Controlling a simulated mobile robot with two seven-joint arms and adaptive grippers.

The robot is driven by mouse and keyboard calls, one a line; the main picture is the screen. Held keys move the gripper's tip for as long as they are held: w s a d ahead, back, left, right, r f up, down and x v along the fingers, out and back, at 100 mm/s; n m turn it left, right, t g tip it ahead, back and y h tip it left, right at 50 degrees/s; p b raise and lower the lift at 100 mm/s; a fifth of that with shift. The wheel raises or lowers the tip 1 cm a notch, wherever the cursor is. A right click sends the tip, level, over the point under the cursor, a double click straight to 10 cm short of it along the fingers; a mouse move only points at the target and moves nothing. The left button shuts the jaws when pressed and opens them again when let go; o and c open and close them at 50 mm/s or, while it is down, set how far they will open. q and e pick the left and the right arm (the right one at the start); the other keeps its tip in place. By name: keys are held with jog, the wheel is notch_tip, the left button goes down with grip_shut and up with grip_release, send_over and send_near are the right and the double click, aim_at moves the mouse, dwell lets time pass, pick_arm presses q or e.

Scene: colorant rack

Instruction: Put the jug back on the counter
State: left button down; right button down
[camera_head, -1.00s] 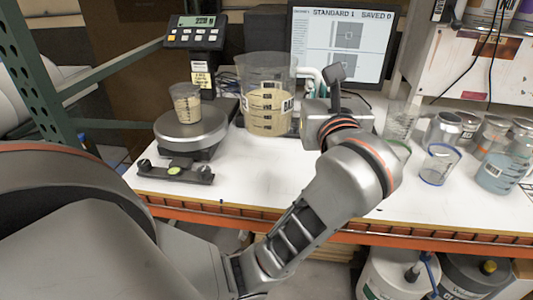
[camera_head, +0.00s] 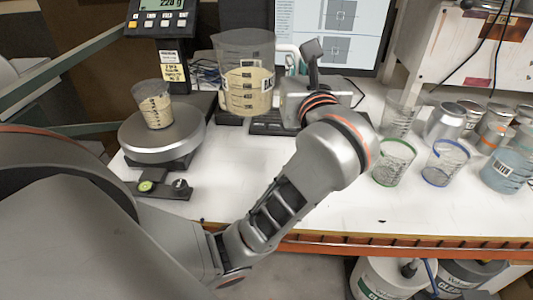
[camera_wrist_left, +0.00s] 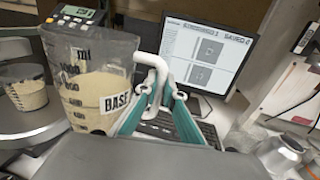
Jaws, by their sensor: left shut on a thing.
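The jug (camera_head: 246,80) is a large clear graduated beaker about half full of cream liquid, with a white handle on its right side. It stands upright at the back of the white counter (camera_head: 300,185), in front of a black keyboard area; I cannot tell if its base touches the counter. In the left wrist view the jug (camera_wrist_left: 88,85) shows a BASE label. My left gripper (camera_head: 293,82) is at the jug's right side. In the left wrist view its teal-lined fingers (camera_wrist_left: 152,100) are shut on the white handle. My right gripper is not in view.
A scale (camera_head: 160,146) with a small cup (camera_head: 153,103) of cream liquid stands left, its display (camera_head: 163,15) behind. A monitor (camera_head: 335,30) is behind. Green-rimmed (camera_head: 394,162) and blue-rimmed (camera_head: 445,162) cups, a blue-liquid jug (camera_head: 508,168) and cans stand right.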

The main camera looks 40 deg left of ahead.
pick_arm(q)
notch_tip(320, 180, down, 19)
jog(key=b, duration=0.2)
dwell(0.4)
jog(key=shift+f, duration=0.1)
jog(key=c, duration=2.5)
grip_release()
jog(key=shift+f, duration=0.15)
jog(key=o, duration=0.3)
jog(key=shift+o, duration=0.2)
